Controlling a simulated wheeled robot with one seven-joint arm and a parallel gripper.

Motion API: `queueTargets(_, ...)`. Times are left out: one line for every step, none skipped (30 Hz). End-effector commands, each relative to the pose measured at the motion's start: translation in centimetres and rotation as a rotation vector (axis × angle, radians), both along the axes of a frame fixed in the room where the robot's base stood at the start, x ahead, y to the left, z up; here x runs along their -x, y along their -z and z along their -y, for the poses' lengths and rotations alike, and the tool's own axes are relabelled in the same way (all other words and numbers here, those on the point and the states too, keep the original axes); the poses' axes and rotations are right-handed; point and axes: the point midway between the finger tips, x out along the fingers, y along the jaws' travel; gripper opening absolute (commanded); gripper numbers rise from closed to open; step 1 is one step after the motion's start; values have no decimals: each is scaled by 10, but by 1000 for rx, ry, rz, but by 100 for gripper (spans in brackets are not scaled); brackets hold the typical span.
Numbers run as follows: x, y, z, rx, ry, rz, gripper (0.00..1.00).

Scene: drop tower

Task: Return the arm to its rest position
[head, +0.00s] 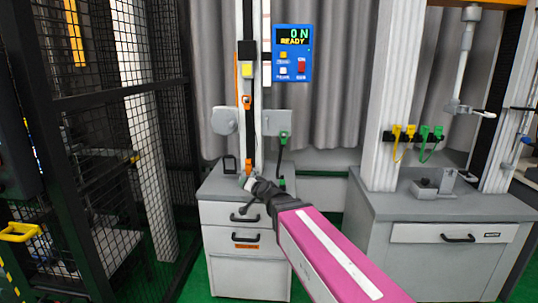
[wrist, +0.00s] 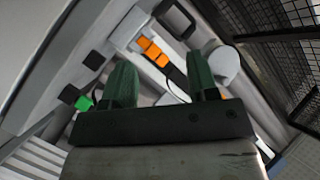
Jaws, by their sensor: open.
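My arm reaches forward from the bottom of the head view. My gripper (head: 247,182) is at its far end, just above the top of the grey drawer cabinet (head: 240,215), in front of the foot of the drop tower (head: 258,130). In the wrist view my gripper (wrist: 161,82) shows two green fingers held wide apart with nothing between them. Beyond them are an orange part (wrist: 153,52) and a green part (wrist: 83,103). In the head view the fingertips are small, and whether they touch the tower is unclear.
A black mesh fence (head: 115,130) stands at left. Another grey cabinet (head: 440,207) with a test frame stands at right. Green floor shows between the cabinets.

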Motion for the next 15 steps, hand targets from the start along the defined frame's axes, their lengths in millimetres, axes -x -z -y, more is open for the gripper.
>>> queueTargets(7, 28, 21, 72, -27, -65, 54)
queueTargets(12, 44, 32, 116, -46, -106, 54)
queueTargets(19, 64, 46, 171, -68, -163, 54)
queueTargets(24, 80, 58, 210, -82, -208, 54)
queueTargets(31, 94, 69, 249, -95, -251, 54)
queueTargets(40, 112, 86, 298, -108, -313, 54)
queueTargets(47, 126, 98, 335, -118, -360, 54)
queueTargets(54, 138, 111, 372, -125, -408, 54)
queueTargets(66, 155, 128, 417, -134, -474, 54)
queueTargets(74, 166, 141, 450, -138, -523, 54)
queueTargets(84, 177, 154, 483, -143, -574, 54)
queueTargets(96, 190, 171, 523, -145, -641, 54)
queueTargets(105, 199, 184, 551, -145, -690, 54)
queueTargets(115, 207, 196, 579, -145, -737, 54)
queueTargets(127, 216, 211, 612, -145, -797, 54)
